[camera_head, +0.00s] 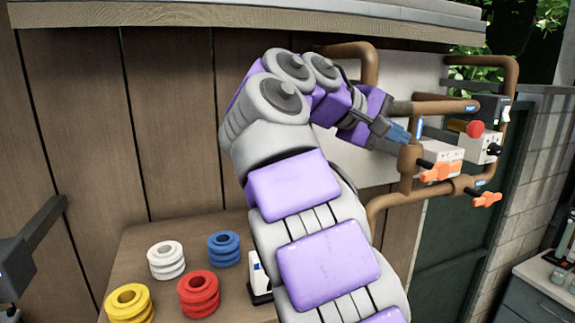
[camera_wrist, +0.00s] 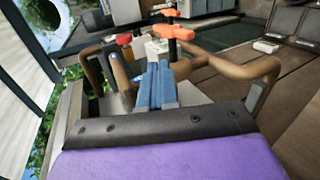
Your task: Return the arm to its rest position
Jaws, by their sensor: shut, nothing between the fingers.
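My purple and grey arm (camera_head: 310,230) rises from the bottom of the head view and bends over to the right. My gripper (camera_head: 400,135) has blue fingers. It is at the pipework on the wall, close to a vertical brown pipe (camera_head: 408,165). In the wrist view my gripper (camera_wrist: 157,68) points at the pipes, with its two blue fingers together and nothing between them. I cannot tell whether the fingertips touch the pipe.
Brown pipes carry orange valve handles (camera_head: 486,199) and a box with a red button (camera_head: 475,129). A wooden bench holds yellow (camera_head: 128,309), white (camera_head: 166,268), red (camera_head: 198,304) and blue (camera_head: 224,260) rings. A roof edge (camera_head: 260,18) overhangs above. A green door (camera_head: 455,245) stands right.

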